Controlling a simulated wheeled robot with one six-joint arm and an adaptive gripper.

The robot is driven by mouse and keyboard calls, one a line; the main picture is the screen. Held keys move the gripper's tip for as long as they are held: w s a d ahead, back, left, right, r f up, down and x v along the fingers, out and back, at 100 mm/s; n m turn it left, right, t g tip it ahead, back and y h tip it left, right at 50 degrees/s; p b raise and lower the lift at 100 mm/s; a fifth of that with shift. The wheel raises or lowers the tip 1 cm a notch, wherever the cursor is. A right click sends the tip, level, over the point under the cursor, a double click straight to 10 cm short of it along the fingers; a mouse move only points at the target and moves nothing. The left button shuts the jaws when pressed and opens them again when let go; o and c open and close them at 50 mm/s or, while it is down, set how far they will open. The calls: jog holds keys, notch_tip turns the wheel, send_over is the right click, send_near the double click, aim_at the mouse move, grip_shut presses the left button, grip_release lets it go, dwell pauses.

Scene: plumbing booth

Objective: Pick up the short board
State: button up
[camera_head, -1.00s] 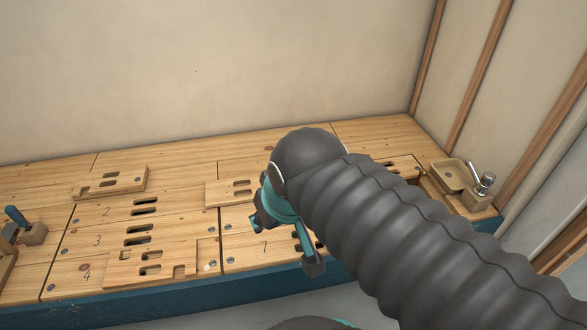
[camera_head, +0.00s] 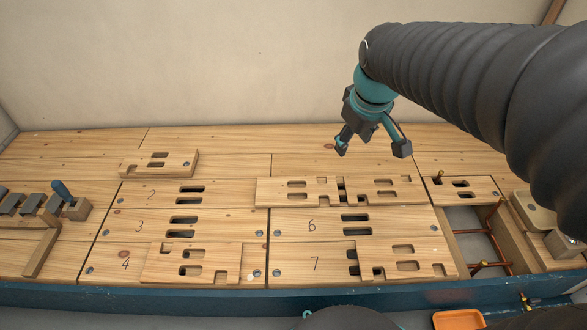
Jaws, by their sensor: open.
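The shortest loose board in view (camera_head: 158,163) lies at the back left of the wooden bench, above panel 2, with two slots in it. Longer notched boards lie on the bench: one over panel 4 (camera_head: 160,262), one beside panel 7 (camera_head: 425,256), and a piece or pair of pieces above panel 6 (camera_head: 285,191). My gripper (camera_head: 372,149) is open and empty, pointing down over the back right part of the bench. It is well to the right of the shortest board and touches nothing that I can see.
An opening with copper pipes (camera_head: 480,264) is at the right. Beside it stand a wooden tray (camera_head: 535,213) and a block. Clamps and a blue-handled tool (camera_head: 62,190) are at the far left. An orange bin (camera_head: 458,320) is below the front edge.

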jog(key=w+a+f+n+g, duration=0.1)
jog(key=w+a+f+n, duration=0.3)
jog(key=w+f, duration=0.5)
jog(key=n+g+b, duration=0.3)
jog(key=n, duration=0.5)
send_over(294, 190)
notch_tip(294, 190, down, 21)
jog(key=f, duration=0.8)
jog(key=shift+w+a+f, duration=0.2)
jog(key=shift+a+f, duration=0.05)
jog(key=shift+f, duration=0.15)
jog(key=shift+s+d+f+b, duration=0.1)
jog(key=shift+d+f+b, duration=0.1)
jog(key=shift+f, duration=1.2)
jog(key=shift+s+d+f+b, duration=0.1)
jog(key=shift+d+f+b, duration=0.1)
jog(key=shift+f, duration=1.2)
grip_shut()
